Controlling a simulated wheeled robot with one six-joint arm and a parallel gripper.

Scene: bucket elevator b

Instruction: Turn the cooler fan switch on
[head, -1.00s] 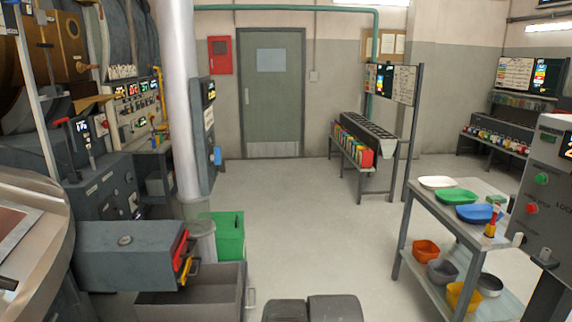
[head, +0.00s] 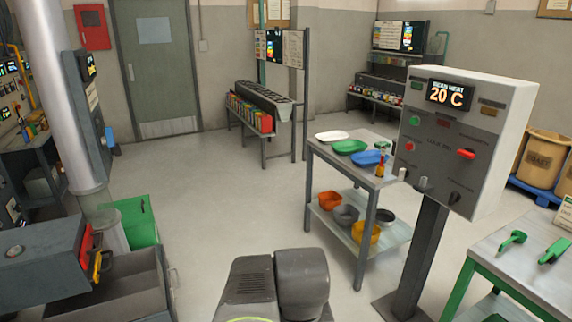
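A grey control box (head: 480,95) on a post stands at the right in the head view, with a display reading 20 C. Its face carries a green button (head: 415,121), a red button (head: 410,146), a red lever (head: 466,154), a dark knob (head: 455,198) and small stubs at the lower left edge. The labels beside these controls are too small to read, so I cannot tell which is the cooler fan switch or whether it is on. My gripper is not in view; only dark grey parts of my arm show at the bottom.
A two-level cart (head: 330,152) with trays and bowls stands left of the post. A green-legged table (head: 525,265) with green scoops is at the lower right. A green bin (head: 133,222) and an open grey bin (head: 135,290) are at the left. The floor between is clear.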

